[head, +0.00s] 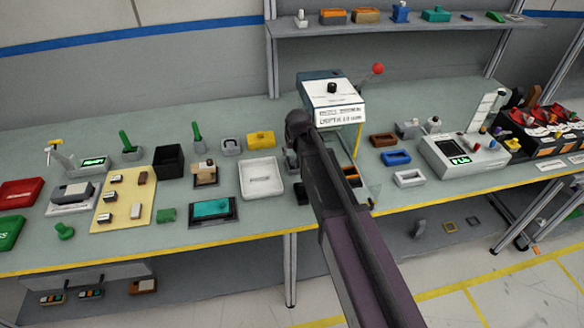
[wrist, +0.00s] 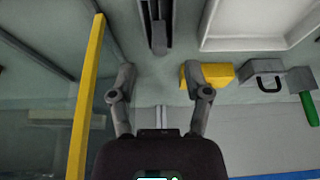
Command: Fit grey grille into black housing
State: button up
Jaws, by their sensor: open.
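My gripper (wrist: 158,76) is open, with its two fingers wide apart and nothing between them in the wrist view. In the head view my gripper (head: 296,130) is above the bench, beside the white-topped station, and its fingers are hard to make out. A dark slatted part (wrist: 146,12) shows at the top edge of the wrist view, cut off by the frame, with a small grey end piece (wrist: 159,38) at its lower end. I cannot tell whether these are the grille and the housing. A black open box (head: 168,161) stands left of centre in the head view.
A white tray (head: 261,178) and a yellow block (head: 260,139) are left of my gripper. The white-topped station (head: 333,100) with a red-knobbed lever is close beside my arm. A yellow upright (wrist: 87,95) stands left of my fingers in the wrist view.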

aim_at(292, 156)
jog(key=shift+b+x, duration=1.25)
jog(key=shift+x, duration=0.4)
grip_shut()
